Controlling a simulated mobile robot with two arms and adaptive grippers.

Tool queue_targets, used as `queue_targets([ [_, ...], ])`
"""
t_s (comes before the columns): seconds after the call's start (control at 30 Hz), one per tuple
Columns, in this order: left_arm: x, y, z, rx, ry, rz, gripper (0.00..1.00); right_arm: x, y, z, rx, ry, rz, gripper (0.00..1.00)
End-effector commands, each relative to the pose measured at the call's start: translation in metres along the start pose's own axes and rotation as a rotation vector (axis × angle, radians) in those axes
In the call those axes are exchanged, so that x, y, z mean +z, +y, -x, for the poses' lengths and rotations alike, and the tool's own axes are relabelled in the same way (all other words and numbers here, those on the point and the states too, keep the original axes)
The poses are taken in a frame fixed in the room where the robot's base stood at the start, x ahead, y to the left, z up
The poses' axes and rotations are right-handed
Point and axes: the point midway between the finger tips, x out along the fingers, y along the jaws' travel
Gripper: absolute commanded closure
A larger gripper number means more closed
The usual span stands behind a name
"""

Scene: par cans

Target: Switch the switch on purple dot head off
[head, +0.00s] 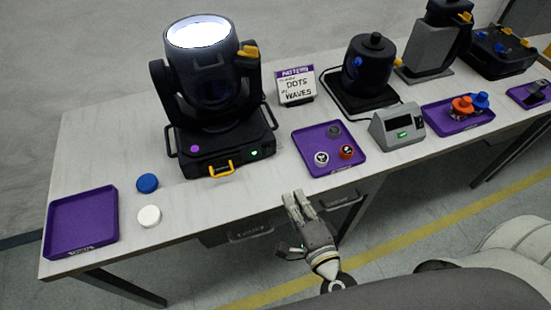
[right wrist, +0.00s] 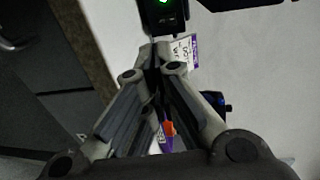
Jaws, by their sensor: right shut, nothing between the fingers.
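The purple dot head is a black moving-head lamp (head: 208,85) at the left of the table, with its lens glowing white. A purple dot (head: 194,148) marks its base front. A small switch with a green light (head: 254,153) sits at the right of that front, past a yellow handle (head: 221,169). My right gripper (head: 298,197) is shut and empty near the table's front edge, right of and nearer than the switch. In the right wrist view its closed fingertips (right wrist: 154,52) are below a dark box with a green light (right wrist: 165,4), apparently the head's base. My left gripper is not in view.
A purple tray with small knobs (head: 345,166) and a grey console (head: 397,126) stand right of the lamp. A DOTS/WAVES sign (head: 297,86) is behind. A blue disc (head: 147,183), a white disc (head: 149,216) and an empty purple tray (head: 82,222) lie left.

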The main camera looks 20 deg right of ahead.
Motion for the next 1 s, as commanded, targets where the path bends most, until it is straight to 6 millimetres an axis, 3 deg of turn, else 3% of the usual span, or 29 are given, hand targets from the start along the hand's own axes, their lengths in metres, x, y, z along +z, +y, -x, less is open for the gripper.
queue_targets([
  [0.17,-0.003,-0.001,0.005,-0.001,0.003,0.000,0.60,0.000,-0.002,-0.012,-0.001,0.000,0.001,1.00],
  [0.7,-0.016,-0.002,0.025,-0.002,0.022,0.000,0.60,0.000,-0.003,-0.104,-0.002,0.000,0.000,1.00],
  [1.0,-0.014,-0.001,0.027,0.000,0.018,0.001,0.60,0.000,0.000,-0.136,-0.001,-0.001,0.002,1.00],
])
